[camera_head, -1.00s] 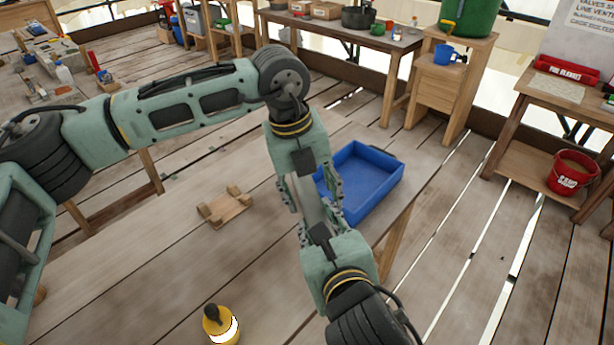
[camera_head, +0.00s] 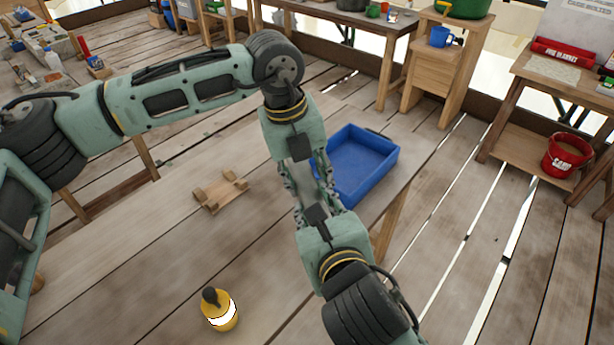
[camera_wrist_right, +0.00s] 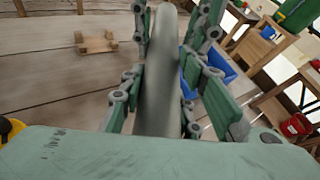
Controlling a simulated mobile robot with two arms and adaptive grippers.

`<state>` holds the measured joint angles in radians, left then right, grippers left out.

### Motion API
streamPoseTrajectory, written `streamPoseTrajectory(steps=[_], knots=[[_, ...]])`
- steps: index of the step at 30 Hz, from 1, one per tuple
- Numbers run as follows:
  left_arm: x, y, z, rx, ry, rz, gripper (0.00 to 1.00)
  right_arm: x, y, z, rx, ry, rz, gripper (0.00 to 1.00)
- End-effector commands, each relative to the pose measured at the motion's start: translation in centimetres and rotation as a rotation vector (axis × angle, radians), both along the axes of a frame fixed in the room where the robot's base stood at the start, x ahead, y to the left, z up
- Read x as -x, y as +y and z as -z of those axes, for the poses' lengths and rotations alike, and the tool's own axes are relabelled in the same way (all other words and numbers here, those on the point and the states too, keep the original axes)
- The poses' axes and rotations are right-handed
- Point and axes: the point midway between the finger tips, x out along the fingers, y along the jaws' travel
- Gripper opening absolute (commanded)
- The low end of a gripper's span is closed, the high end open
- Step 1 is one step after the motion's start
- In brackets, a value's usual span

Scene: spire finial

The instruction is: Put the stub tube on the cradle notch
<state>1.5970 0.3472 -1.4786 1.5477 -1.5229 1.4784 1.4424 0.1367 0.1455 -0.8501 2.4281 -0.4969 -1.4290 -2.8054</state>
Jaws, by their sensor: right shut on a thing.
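The stub tube, a smooth grey cylinder (camera_wrist_right: 160,80), stands lengthwise between the fingers in the right wrist view. In the head view it is mostly hidden between my two grippers. My right gripper (camera_head: 318,208) comes up from below and is shut on the tube. My left gripper (camera_head: 307,182) reaches down from above, its fingers on either side of the tube's other end; whether they press on it is unclear. The wooden cradle (camera_head: 221,193), a small board with raised blocks, sits on the bench left of both grippers. It also shows in the right wrist view (camera_wrist_right: 97,46).
A blue tray (camera_head: 357,160) stands on the bench just right of the grippers. A yellow bottle with a dark top (camera_head: 220,312) stands near the front of the bench. The bench (camera_head: 150,260) is clear around the cradle. A red bucket (camera_head: 566,156) is far right.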

Motion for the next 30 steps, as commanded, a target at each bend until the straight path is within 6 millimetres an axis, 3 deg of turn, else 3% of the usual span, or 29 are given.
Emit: streamPoseTrajectory(steps=[5,17,20,30], knots=[[0.0,-0.1,-0.1,0.002,-0.001,0.002,0.54,0.0,0.1,-0.1,-0.002,-0.002,-0.002,0.00],[0.0,0.1,-0.6,0.001,-0.001,0.001,0.54,0.0,0.0,-0.1,-0.002,-0.002,-0.001,0.00],[0.0,0.3,-1.7,0.001,-0.004,0.000,0.54,0.0,0.0,-0.1,-0.002,-0.002,-0.001,0.00],[0.3,1.4,-7.9,0.002,-0.004,0.000,0.54,0.0,0.0,-0.1,-0.002,-0.002,-0.001,0.00]])
